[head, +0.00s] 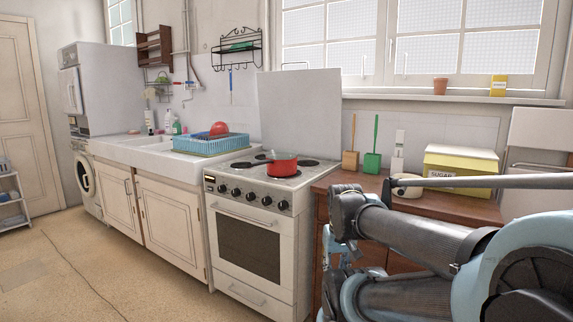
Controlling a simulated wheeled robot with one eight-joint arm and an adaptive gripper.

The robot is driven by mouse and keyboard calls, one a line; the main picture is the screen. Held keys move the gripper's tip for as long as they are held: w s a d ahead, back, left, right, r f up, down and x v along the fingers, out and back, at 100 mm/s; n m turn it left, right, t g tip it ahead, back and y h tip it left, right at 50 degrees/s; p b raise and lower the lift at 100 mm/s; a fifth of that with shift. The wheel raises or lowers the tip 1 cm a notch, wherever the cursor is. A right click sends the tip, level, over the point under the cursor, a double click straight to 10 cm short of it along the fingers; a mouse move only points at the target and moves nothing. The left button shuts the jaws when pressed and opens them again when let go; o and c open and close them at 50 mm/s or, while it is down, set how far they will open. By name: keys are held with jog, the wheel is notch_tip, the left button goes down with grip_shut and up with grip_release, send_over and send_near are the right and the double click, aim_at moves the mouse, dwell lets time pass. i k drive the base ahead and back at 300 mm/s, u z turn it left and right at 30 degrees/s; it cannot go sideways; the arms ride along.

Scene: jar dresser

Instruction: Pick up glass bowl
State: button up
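I cannot make out a glass bowl in the head view. A small whitish round vessel (407,186) stands on the brown wooden counter, partly behind my arm; I cannot tell what it is made of. My arm fills the lower right, with its links folded and a joint in front of the counter's left end. My gripper cannot be made out, so whether it holds anything does not show.
The wooden counter (432,205) carries a yellow sugar box (460,168) and wooden and green holders. Left of it stand a white stove (257,235) with a red pot (282,164), and a sink with a blue rack (210,144). The floor (110,265) at left is clear.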

aim_at(278, 154)
jog(key=k, duration=1.1)
jog(key=z, duration=0.5)
jog(key=i, duration=1.9)
jog(key=u, duration=0.55)
